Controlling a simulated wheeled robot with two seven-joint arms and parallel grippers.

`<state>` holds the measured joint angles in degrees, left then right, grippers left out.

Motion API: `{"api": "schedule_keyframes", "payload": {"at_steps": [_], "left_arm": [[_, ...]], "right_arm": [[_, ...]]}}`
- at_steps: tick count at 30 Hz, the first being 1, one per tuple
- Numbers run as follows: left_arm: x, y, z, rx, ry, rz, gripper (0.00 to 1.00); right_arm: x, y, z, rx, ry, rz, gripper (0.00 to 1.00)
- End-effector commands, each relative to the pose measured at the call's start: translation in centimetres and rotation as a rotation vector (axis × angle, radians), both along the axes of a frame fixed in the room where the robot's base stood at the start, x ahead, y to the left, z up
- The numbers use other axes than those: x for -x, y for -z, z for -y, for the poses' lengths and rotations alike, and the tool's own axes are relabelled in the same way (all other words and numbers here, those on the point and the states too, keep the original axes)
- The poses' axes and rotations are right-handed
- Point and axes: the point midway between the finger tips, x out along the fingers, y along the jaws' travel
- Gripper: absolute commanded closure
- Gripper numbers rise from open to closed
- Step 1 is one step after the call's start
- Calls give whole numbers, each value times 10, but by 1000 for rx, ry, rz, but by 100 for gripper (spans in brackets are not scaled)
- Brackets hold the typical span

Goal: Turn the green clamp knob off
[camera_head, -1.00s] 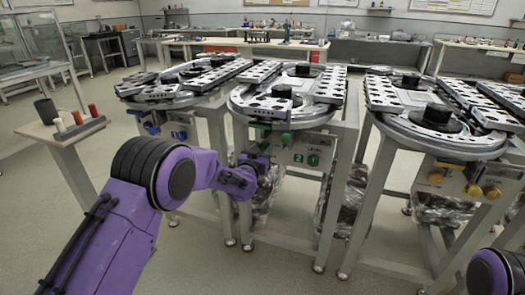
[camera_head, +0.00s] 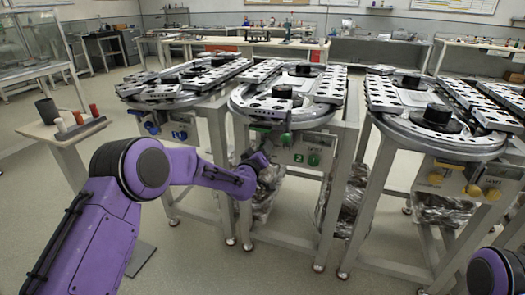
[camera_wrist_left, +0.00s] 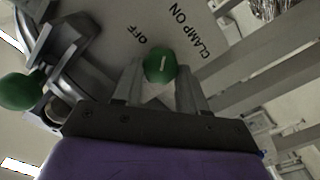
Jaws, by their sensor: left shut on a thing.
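The green clamp knob (camera_wrist_left: 160,65) shows in the left wrist view as a round green knob with a short white mark. The words OFF and CLAMP ON are printed on the grey panel beyond it. My left gripper (camera_wrist_left: 158,85) is shut on this knob, one finger on each side. In the head view my left gripper (camera_head: 262,163) is at the front panel of the middle ring-track station (camera_head: 285,100), and hides the gripped knob there. Only a purple part of my right arm shows at the lower right; its gripper is out of view.
Other green knobs (camera_head: 313,160) sit on the middle panel, and a green ball knob (camera_wrist_left: 20,92) is at the wrist view's left. Stations with blue knobs (camera_head: 180,135) and yellow knobs (camera_head: 473,191) stand on either side. A small side table (camera_head: 60,130) is at the left.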

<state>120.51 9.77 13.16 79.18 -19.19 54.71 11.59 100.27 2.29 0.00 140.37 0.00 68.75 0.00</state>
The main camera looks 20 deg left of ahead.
Motion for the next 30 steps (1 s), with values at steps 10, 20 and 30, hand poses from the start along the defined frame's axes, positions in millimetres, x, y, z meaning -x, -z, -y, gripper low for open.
{"api": "schedule_keyframes", "payload": {"at_steps": [10, 20, 30], "left_arm": [[0, 4, -2, 328, -2, -13, 89], [0, 6, -2, 622, -1, -22, 89], [0, 6, -2, 825, -1, -31, 89]], "right_arm": [[0, 10, 0, 0, 0, 0, 57], [0, 24, 0, 0, 0, 0, 57], [0, 35, 0, 0, 0, 0, 57]]}}
